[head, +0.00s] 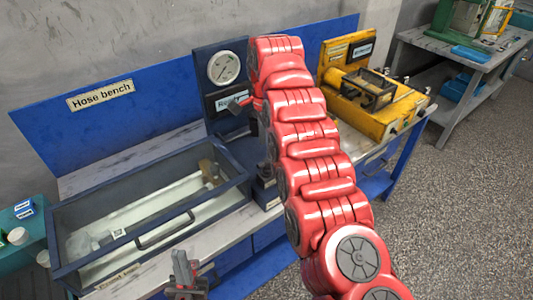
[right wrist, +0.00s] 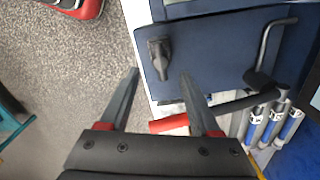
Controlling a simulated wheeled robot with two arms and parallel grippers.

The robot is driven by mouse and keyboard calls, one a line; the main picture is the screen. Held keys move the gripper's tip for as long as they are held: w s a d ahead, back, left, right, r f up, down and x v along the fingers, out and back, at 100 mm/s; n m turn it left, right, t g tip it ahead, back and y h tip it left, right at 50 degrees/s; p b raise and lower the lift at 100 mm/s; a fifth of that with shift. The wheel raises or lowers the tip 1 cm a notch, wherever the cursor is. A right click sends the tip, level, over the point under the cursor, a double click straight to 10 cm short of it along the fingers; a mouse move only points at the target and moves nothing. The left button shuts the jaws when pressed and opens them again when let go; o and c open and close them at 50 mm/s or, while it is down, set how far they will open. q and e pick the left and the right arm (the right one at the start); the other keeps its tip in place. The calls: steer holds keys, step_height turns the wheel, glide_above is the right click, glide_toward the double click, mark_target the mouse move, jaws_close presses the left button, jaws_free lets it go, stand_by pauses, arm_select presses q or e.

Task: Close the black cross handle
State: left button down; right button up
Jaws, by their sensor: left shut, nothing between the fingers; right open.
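A dark blue stand with a round gauge (head: 224,68) is at the back of the bench in the head view. In the right wrist view a small black handle (right wrist: 160,58) lies on a dark blue plate (right wrist: 215,50), beyond my right gripper (right wrist: 160,82). I cannot tell which handle is the cross one. My right gripper is open and empty, its fingers apart from that handle. My left gripper (head: 183,262) is shut and empty at the bench's front edge.
The hose bench tray (head: 150,200) with a bar handle is at the left. A yellow unit (head: 385,118) is at the right. The right wrist view shows a bent lever (right wrist: 272,50), a red-ended black bar (right wrist: 170,124) crossing near the right finger, and several labelled cylinders (right wrist: 265,125).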

mark_target(267, 160)
step_height(267, 160, up, 11)
steer(key=p, duration=0.9)
